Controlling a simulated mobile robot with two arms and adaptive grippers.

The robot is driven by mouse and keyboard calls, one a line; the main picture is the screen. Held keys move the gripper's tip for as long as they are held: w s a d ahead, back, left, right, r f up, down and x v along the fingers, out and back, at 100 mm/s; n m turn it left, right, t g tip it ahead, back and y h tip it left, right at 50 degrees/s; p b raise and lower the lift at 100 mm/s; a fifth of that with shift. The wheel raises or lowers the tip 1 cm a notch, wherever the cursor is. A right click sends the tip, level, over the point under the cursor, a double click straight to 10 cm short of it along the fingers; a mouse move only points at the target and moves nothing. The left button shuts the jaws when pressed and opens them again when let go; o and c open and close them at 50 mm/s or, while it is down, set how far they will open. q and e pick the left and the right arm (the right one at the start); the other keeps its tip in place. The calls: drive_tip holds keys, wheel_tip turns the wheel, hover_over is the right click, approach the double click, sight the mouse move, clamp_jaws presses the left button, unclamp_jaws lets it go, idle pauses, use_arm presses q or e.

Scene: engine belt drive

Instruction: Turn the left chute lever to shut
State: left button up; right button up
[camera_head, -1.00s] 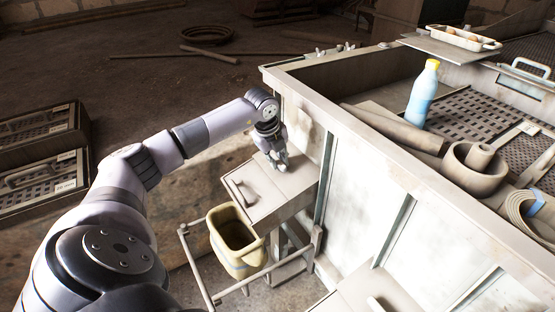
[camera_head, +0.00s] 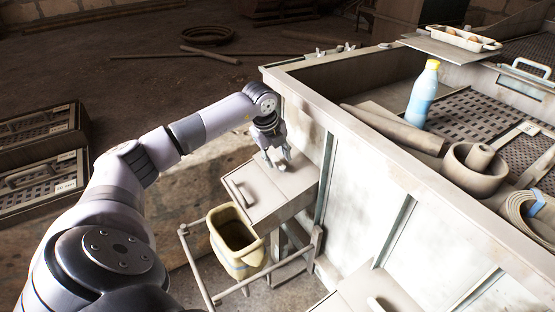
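The left chute (camera_head: 292,184) is a pale box fixed to the side of the large machine bench. A bar-shaped lever or handle (camera_head: 237,190) lies on its left part; I cannot tell its exact setting. My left gripper (camera_head: 278,160) hangs over the back part of the chute top, pointing down, with its fingers spread and nothing seen between them. It is apart from the bar, to its upper right. I cannot tell whether the fingertips touch the chute or a small part under them. My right gripper is out of view.
A yellowish bucket (camera_head: 236,236) hangs in a rail frame below the chute. A second chute (camera_head: 345,296) is at the bottom. The bench rim (camera_head: 330,108) rises close right of my gripper. A blue bottle (camera_head: 421,98) stands inside the bench. Open floor lies behind.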

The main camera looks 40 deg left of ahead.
use_arm(q)
drive_tip(key=v, duration=1)
